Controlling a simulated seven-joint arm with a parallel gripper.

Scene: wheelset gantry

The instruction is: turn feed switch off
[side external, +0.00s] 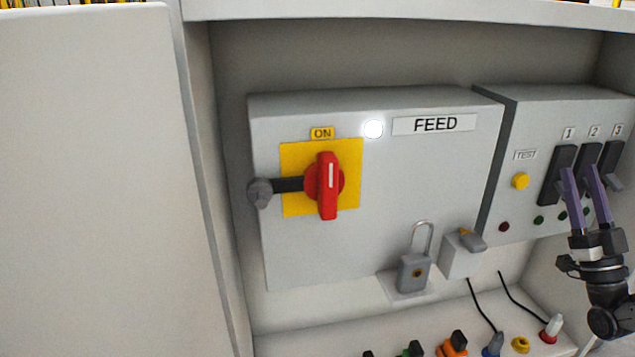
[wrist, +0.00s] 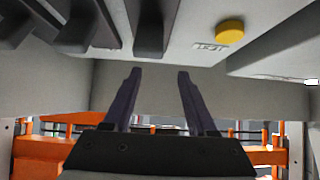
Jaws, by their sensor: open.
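The feed switch is a red rotary handle (side external: 328,186) on a yellow plate (side external: 293,203) in the side external view. The handle stands upright, its white mark pointing up towards the ON label (side external: 322,133). A dark bar with a grey knob (side external: 260,193) sticks out to the left from behind the handle. The FEED label (side external: 434,125) is at the upper right of the same box. My gripper (side external: 578,168) is open, far right of the handle, in front of the numbered breaker levers. In the wrist view my gripper (wrist: 159,72) shows nothing between its fingers.
A white lamp (side external: 373,128) glows beside the FEED label. A padlock (side external: 414,272) and a small grey box (side external: 460,257) sit low on the feed box. The breaker box has a yellow TEST button (side external: 521,181), also in the wrist view (wrist: 230,31). Plugs line the shelf below.

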